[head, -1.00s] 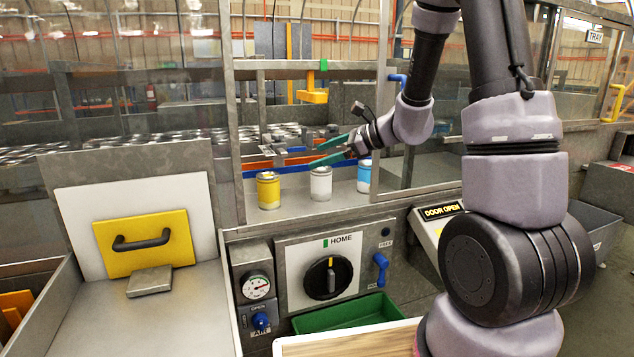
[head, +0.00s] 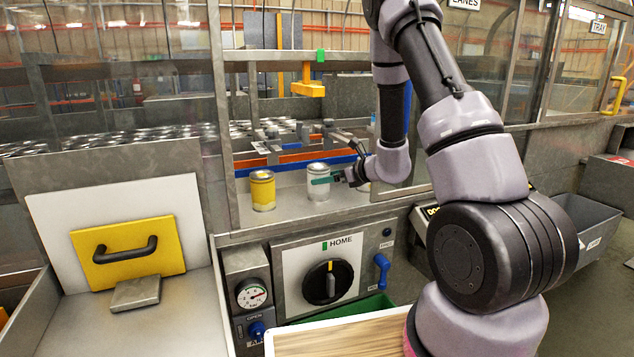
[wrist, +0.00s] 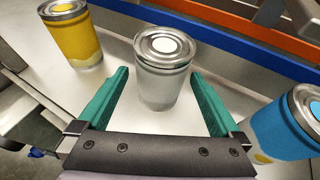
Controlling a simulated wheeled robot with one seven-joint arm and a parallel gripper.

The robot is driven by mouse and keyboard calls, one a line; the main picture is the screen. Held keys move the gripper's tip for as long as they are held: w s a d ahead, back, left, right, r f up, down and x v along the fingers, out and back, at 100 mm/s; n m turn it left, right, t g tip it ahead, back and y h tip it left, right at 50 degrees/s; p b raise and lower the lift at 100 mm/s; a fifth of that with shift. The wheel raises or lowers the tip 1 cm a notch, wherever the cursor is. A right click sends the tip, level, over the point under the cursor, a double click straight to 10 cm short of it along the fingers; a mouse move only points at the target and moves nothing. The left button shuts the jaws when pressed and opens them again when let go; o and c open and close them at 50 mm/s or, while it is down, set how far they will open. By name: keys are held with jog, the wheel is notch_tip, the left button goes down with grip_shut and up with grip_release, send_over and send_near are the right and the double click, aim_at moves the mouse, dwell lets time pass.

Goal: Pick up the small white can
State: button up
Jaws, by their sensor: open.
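The small white can (head: 318,184) stands upright on the metal ledge, between a yellow can and my arm. In the wrist view the white can (wrist: 163,75) is between the tips of my gripper's two green fingers, with a gap on each side. My gripper (wrist: 160,95) is open and empty. In the head view one green finger of my gripper (head: 322,181) crosses in front of the can's side. The can's lid is silver with a pale disc in its middle.
A yellow can (head: 262,191) stands to the left of the white can. A blue can (wrist: 286,128) stands close to the right finger in the wrist view. Blue and orange rails (head: 300,161) run behind the cans. A control panel with a knob (head: 328,281) lies below the ledge.

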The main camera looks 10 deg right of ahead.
jog(key=x, duration=0.7)
jog(key=shift+w+r, duration=0.15)
jog(key=shift+r, duration=0.05)
jog(key=c, duration=1.2)
